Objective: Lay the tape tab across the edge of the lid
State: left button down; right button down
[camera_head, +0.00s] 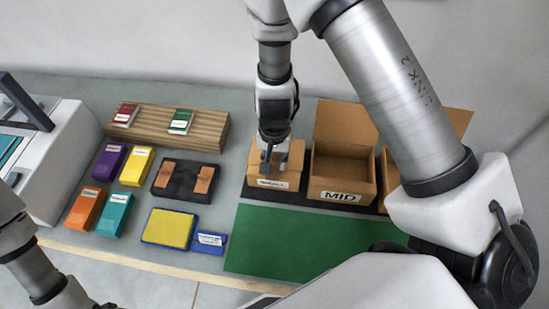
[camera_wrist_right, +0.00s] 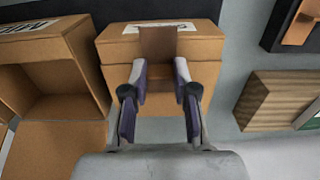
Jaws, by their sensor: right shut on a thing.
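The tape tab is a brown strip (camera_wrist_right: 158,45) between the fingertips of my right gripper (camera_wrist_right: 163,70) in the right wrist view. My right gripper (camera_head: 272,158) is shut on it, above the leftmost cardboard box (camera_head: 288,184). That box has its lid (camera_wrist_right: 112,50) closed, and a white label on its front. The strip appears over the lid's top and partly covers the label; whether it touches the cardboard is unclear. In the head view the gripper hides part of the lid. My left arm enters at the lower left, but its gripper is out of view.
A black tray (camera_head: 184,196) holds two more brown tabs. The open MID box (camera_head: 343,172) stands to the right of the closed box, with another open box beyond. A green mat (camera_head: 290,243) lies in front. Coloured boxes, a yellow pad (camera_head: 168,228) and a wooden rack (camera_head: 154,120) are left.

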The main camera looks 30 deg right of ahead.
jog(key=shift+w+d+f, duration=0.1)
jog(key=shift+w+d, duration=0.05)
jog(key=shift+w, duration=0.1)
jog(key=shift+s, duration=0.15)
jog(key=shift+f+b, duration=0.35)
dwell(0.4)
dwell(0.4)
jog(key=c, duration=0.8)
grip_release()
notch_tip(320, 180, up, 7)
jog(key=p, duration=0.6)
jog(key=shift+r+p, duration=0.1)
jog(key=shift+p, duration=0.25)
